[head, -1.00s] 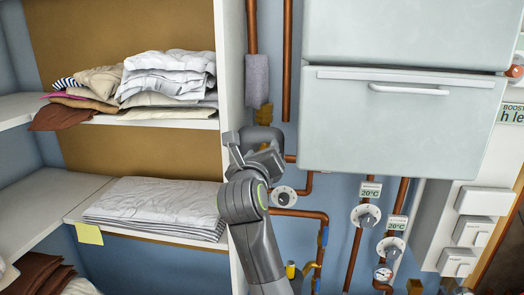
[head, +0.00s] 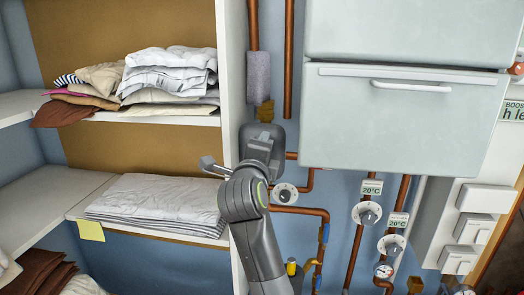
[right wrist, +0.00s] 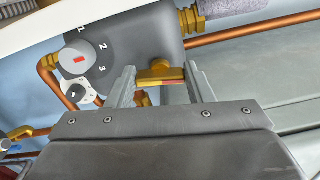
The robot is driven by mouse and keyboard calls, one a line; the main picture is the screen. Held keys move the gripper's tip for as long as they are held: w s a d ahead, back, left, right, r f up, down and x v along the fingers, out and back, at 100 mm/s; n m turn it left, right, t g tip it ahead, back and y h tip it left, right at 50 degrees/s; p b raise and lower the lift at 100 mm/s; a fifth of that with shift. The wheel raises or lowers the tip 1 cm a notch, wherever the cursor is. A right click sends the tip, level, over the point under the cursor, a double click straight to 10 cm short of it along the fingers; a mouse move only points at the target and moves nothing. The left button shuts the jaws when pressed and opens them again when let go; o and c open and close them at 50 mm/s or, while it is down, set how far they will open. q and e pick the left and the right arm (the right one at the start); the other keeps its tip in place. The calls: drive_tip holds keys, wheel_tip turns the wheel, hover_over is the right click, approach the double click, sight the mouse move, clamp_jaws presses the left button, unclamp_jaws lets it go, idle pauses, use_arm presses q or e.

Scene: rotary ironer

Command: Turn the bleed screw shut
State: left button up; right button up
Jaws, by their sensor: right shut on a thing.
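The brass bleed screw (right wrist: 160,74) sits at the lower edge of the grey pump body (right wrist: 135,40) in the right wrist view. My right gripper (right wrist: 160,82) has one finger on each side of the screw's brass head and is shut on it. In the head view my right arm reaches up from the bottom to the pump beside the white shelf wall. There my own wrist hides the fingers and the screw. My left gripper is in neither view.
The pump has a grey knob with a red mark (right wrist: 79,60) and numbers. Copper pipes (head: 300,210) and a valve dial (head: 285,194) are close right of my arm. A pale cabinet (head: 400,120) is to the right; folded linen (head: 155,205) lies on the left shelves.

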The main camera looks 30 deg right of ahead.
drive_tip(key=shift+n, duration=0.9)
drive_tip(key=o, duration=1)
drive_tip(key=shift+d, duration=0.15)
